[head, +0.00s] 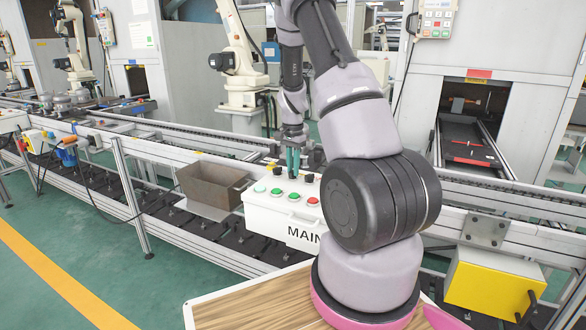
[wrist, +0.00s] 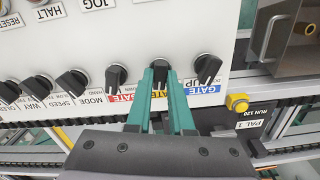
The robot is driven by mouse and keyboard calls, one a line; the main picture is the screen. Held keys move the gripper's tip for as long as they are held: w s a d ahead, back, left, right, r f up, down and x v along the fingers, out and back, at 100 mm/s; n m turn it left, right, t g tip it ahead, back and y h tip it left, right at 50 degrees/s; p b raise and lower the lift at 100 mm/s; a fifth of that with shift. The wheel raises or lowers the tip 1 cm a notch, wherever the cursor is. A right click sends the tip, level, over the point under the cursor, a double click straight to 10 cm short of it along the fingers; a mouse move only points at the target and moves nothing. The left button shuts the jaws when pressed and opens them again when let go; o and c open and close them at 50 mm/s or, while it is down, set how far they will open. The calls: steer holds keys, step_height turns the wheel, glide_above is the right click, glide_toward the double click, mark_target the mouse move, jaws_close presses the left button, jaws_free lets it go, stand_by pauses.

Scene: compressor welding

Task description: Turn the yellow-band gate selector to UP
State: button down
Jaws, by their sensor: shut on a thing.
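My gripper (wrist: 160,78) comes in from below in the wrist view, its two green fingers shut on a black selector knob (wrist: 159,66) on the white control panel (wrist: 120,42). A yellow band label (wrist: 159,87) shows partly between the fingers, under this knob. The fingers hide much of the knob and its label, so its exact pointing is hard to tell. In the head view my gripper (head: 292,162) points down at the back of the white box marked MAIN (head: 270,222).
A knob with a blue band (wrist: 207,68) stands close on the right, and one with a red band (wrist: 115,75) on the left. More black knobs run further left. A yellow button (wrist: 237,103) lies beyond the panel's edge. A brown bin (head: 210,184) stands left of the box.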

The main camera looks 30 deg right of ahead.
steer(key=shift+m, duration=0.9)
steer(key=c, duration=0.8)
jaws_free()
steer(key=shift+r, duration=0.1)
step_height(320, 180, up, 11)
steer(key=shift+f, duration=0.2)
